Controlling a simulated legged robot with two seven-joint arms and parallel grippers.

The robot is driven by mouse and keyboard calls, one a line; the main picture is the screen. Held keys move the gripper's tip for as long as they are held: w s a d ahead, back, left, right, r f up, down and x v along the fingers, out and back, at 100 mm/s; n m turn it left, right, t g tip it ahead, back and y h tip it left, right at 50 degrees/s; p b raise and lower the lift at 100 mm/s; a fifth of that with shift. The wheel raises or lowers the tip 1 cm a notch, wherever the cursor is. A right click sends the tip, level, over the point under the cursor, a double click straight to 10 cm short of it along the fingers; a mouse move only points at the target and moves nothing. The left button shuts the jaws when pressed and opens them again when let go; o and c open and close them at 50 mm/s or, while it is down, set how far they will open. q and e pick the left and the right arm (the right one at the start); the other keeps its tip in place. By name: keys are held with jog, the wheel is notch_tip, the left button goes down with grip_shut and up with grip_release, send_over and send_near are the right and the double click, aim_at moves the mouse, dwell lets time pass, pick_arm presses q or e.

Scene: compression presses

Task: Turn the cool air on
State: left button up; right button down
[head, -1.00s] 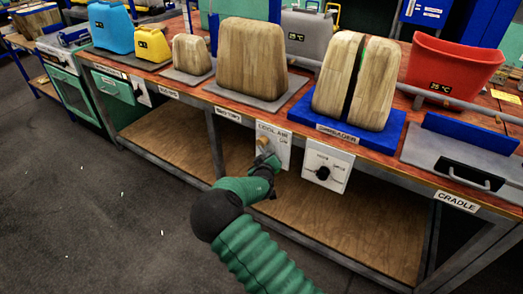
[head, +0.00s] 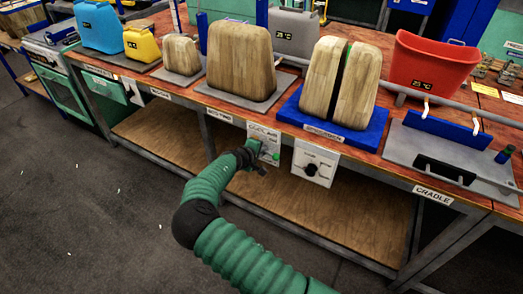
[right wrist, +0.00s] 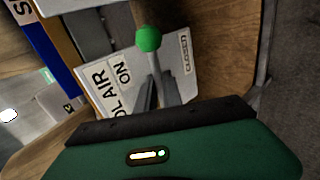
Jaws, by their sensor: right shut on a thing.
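The white cool air panel (head: 258,133) is fixed to the front of the bench. Its lettering "ON" and part of "COOL AIR" show in the right wrist view (right wrist: 104,92). A lever with a green ball tip (right wrist: 148,38) stands out from the panel, and the green tip also shows in the head view (head: 276,156). My right gripper (head: 262,157) is at the panel, shut on the lever, with its fingers (right wrist: 155,92) around the stem below the ball. In the head view the gripper partly hides the panel. My left gripper is not in view.
Wooden blocks (head: 240,62), a blue spreader base (head: 290,112) and a red bucket (head: 432,65) stand on the bench above. The lower shelf (head: 330,215) looks bare.

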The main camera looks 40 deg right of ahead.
jog(key=shift+r, duration=0.15)
dwell(0.4)
jog(key=c, duration=1.8)
grip_release()
jog(key=shift+w, duration=0.1)
